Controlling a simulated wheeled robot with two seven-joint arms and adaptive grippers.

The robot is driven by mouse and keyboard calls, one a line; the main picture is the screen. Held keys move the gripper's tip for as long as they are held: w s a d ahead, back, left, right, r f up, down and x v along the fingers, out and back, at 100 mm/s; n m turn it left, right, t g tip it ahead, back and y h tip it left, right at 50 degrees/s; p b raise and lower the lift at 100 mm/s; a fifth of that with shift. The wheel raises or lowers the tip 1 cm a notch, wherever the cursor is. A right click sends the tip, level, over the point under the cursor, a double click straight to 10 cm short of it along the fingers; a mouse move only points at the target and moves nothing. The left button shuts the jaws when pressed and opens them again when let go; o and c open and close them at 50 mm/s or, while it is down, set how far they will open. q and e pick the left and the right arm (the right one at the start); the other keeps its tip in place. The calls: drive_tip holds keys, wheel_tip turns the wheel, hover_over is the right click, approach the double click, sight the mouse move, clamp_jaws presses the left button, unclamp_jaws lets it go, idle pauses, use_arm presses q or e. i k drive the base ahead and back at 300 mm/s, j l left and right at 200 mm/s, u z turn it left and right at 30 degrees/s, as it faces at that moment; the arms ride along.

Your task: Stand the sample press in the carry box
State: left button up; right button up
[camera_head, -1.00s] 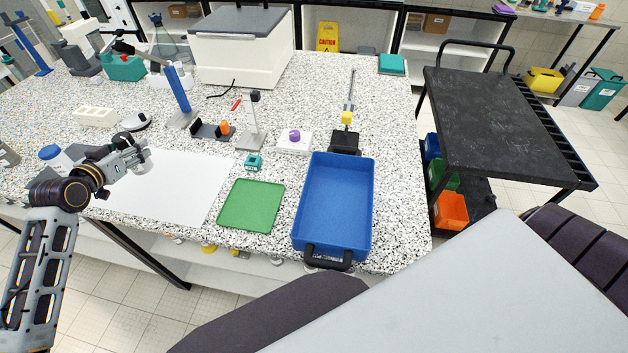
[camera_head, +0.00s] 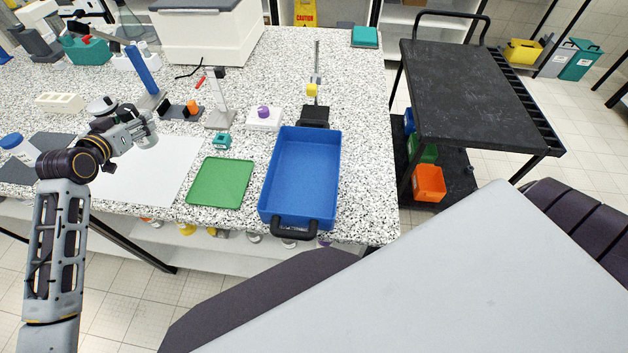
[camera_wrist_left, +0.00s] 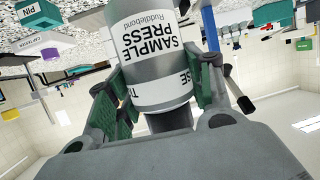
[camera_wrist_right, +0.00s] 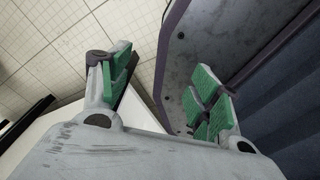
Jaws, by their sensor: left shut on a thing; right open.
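The sample press is a grey cylinder with a white label reading "SAMPLE PRESS" (camera_wrist_left: 148,55) in the left wrist view. My left gripper (camera_wrist_left: 155,85) is shut on it, with green pads on either side. In the head view the left gripper (camera_head: 141,127) holds the sample press (camera_head: 149,140) over the white sheet, left of the carry box. The carry box (camera_head: 264,200) is an open blue tray-like box with a black handle, empty, at the bench's front edge. My right gripper (camera_wrist_right: 163,85) is open and empty in the right wrist view; the head view does not show it.
A green tray (camera_head: 219,183) lies between the white sheet (camera_head: 170,180) and the carry box. A teal block (camera_head: 221,141), a white block with a purple knob (camera_head: 264,118) and a black-based stand (camera_head: 314,116) are behind. A black cart (camera_head: 470,95) stands right of the bench.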

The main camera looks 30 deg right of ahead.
sight(308, 161)
drive_tip(key=k+l+z, duration=0.15)
drive_tip(key=l, duration=0.2)
drive_tip(key=k+l+z, duration=0.1)
drive_tip(key=l, duration=0.25)
drive_tip(key=k+l+z, duration=0.15)
drive_tip(key=k+l, duration=0.15)
drive_tip(key=k+l+z, duration=0.1)
drive_tip(key=l, duration=0.35)
